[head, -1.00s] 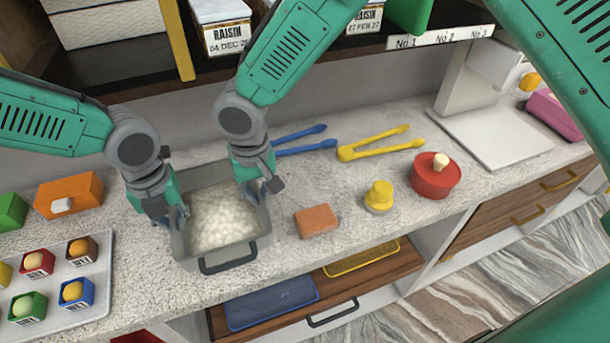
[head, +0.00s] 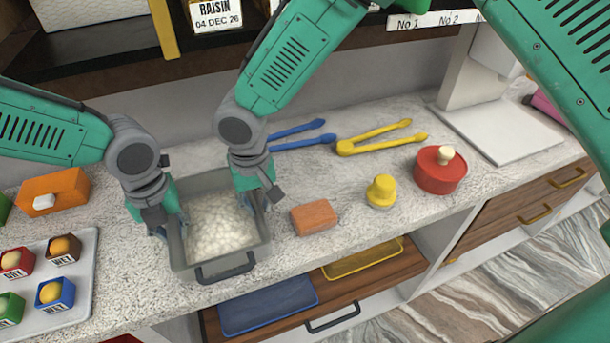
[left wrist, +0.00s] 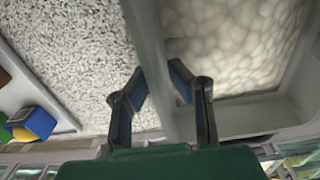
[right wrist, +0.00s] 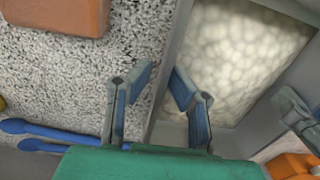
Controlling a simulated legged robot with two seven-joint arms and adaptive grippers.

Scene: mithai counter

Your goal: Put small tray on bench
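A grey tray (head: 178,250) full of white round sweets (head: 222,225) is at the left-centre of the speckled bench (head: 330,265), its dark front handle near the bench's front edge. Whether its base touches the bench is unclear. My left gripper (head: 165,228) is at its left wall, with one finger on each side; the left wrist view shows this wall (left wrist: 160,70) between the fingers (left wrist: 158,75). My right gripper (head: 258,200) is at its right wall in the same way; the right wrist view shows the fingers (right wrist: 163,78) astride the wall. Both look closed on the walls.
An orange-brown block (head: 314,216), yellow stamp-like piece (head: 381,191) and red pot (head: 438,172) stand to the right. Blue tongs (head: 300,137) and yellow tongs (head: 385,138) lie behind. A sample tray (head: 88,275) and orange box (head: 53,192) are left. Blue (head: 268,304) and yellow (head: 362,259) trays sit below.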

